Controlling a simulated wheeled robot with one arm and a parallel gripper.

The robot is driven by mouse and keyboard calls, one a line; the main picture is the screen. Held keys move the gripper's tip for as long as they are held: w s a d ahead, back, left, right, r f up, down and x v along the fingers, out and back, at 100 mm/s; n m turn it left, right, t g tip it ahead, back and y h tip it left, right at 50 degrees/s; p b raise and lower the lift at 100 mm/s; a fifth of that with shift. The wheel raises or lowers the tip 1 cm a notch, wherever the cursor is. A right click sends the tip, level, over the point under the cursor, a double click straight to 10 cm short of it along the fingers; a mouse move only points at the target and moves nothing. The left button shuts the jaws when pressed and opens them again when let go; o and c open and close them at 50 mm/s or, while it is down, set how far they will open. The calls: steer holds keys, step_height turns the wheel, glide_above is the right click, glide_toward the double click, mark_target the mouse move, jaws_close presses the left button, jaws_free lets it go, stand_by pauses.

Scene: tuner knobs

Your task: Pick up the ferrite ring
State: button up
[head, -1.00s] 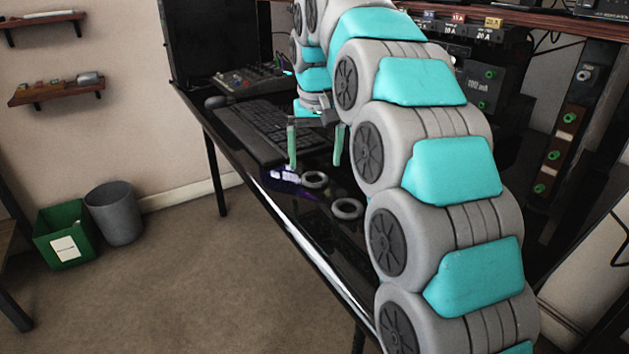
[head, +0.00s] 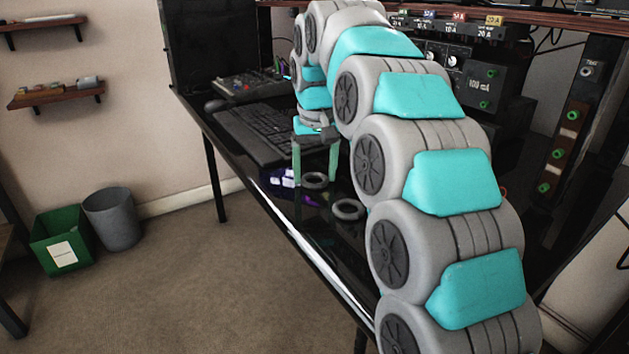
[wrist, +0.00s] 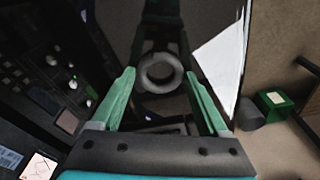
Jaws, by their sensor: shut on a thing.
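A dark grey ring, the ferrite ring (head: 315,187), lies at the glossy black desk top, between the fingertips of my gripper (head: 315,179). The gripper points down, and its two green fingers stand one on each side of the ring. In the wrist view, the ring (wrist: 160,86) shows flat between the fingertips (wrist: 160,74), with its hole facing the camera. The fingers are shut on the ring's outer sides. I see no clear gap under the ring.
A second, similar ring (head: 348,216) lies close by to the right. A keyboard (head: 255,136) and a mixer-like panel (head: 247,84) are behind. Rack equipment (head: 482,92) stands on the right. A grey bin (head: 112,220) and a green bin (head: 62,243) are on the floor.

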steer(key=c, duration=0.3)
steer(key=shift+r, duration=0.1)
steer(key=shift+c, duration=0.2)
